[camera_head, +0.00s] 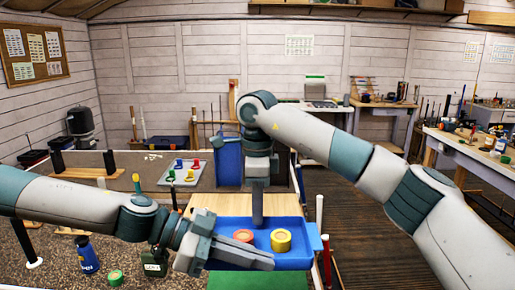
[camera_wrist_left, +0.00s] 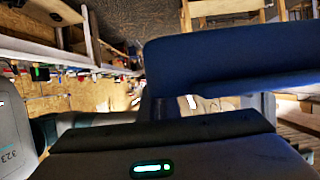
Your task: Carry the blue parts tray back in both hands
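The blue parts tray (camera_head: 296,262) is in the lower middle of the head view, with a red-orange ring-shaped roll (camera_head: 243,236) and a yellow one (camera_head: 281,240) in it. A tab (camera_head: 315,238) sticks out at its right end. My left gripper (camera_head: 262,260) lies across the tray's near left part and hides its left end. My right gripper (camera_head: 258,218) points down at the tray's far side. Whether either gripper's fingers are apart or closed on the tray is not clear. In the left wrist view a large blue surface (camera_wrist_left: 235,65), apparently the tray, is close up.
A wooden board (camera_head: 205,203) lies behind the tray, and a green surface (camera_head: 258,281) is in front. A grey tray of coloured parts (camera_head: 180,173) is farther left. A blue bottle (camera_head: 87,255) and dark green can (camera_head: 154,263) stand at left. Floor is open at right.

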